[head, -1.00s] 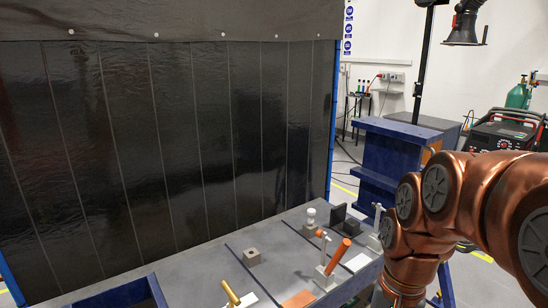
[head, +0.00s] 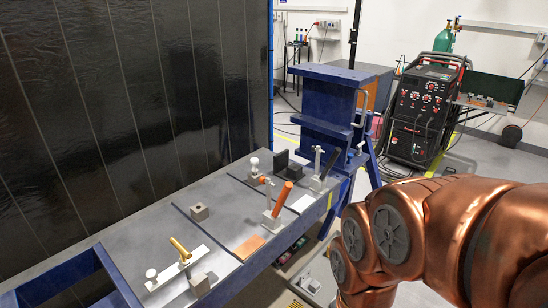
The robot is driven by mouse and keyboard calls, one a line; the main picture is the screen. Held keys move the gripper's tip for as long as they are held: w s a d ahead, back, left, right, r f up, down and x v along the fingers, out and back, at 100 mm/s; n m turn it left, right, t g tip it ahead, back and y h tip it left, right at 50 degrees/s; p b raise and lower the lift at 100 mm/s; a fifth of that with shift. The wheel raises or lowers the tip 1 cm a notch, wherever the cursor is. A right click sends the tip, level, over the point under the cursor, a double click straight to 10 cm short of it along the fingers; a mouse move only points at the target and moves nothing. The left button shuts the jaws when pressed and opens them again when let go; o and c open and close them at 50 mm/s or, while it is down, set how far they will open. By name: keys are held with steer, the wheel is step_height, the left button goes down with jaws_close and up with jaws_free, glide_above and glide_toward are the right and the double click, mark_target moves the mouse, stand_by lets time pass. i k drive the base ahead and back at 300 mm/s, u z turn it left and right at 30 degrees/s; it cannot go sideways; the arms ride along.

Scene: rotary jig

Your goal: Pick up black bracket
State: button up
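A black bracket (head: 289,165), with dark upright plates, stands on the grey table (head: 105,240) near its far right end. It is close to the back edge, behind the clamp with the orange handle. My copper-coloured arm fills the lower right of the head view, to the right of the table and apart from the bracket. My gripper is outside the picture, so its fingers cannot be seen.
Toggle clamps with a yellow handle (head: 180,246), an orange handle (head: 282,197) and a black handle (head: 332,161) stand on the table. A grey block (head: 199,212) sits near its middle. A dark curtain (head: 120,110) hangs behind. A blue stand (head: 325,115) and welding machine (head: 422,110) are beyond.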

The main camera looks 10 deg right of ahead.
mark_target(293, 173)
steer(key=z, duration=1.8)
steer(key=i, duration=1.45)
steer(key=u, duration=3.95)
